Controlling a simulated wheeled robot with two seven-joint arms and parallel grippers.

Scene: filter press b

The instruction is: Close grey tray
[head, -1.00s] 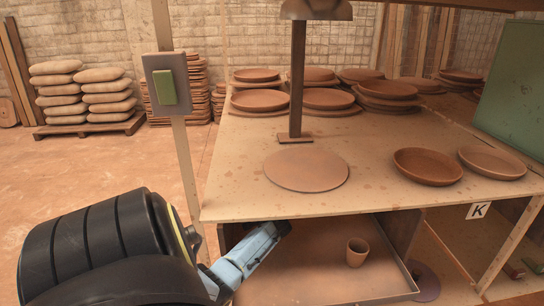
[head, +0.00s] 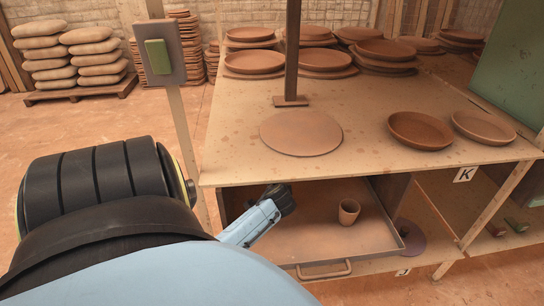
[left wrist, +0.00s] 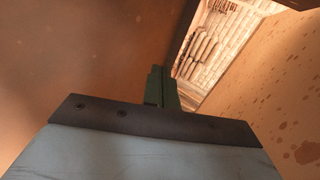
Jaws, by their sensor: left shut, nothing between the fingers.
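The grey tray (head: 318,254) sticks out from the opening under the table, open at the front. Its bar handle (head: 324,271) is at the front edge. A small clay cup (head: 349,212) stands inside it, towards the right. My left gripper (head: 287,203) reaches from the left over the tray's left part, close under the tabletop edge. It is shut and empty, apart from the handle and the cup. In the left wrist view the shut fingers (left wrist: 160,83) show with a brown surface beyond. Whether the gripper touches the tray cannot be told. My right gripper is not in view.
The tabletop (head: 240,145) overhangs the tray and holds a round board (head: 301,133), plates (head: 420,130) and a dark post (head: 293,55). A post with a green switch (head: 158,57) stands at left. A purple disc (head: 411,240) lies right of the tray.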

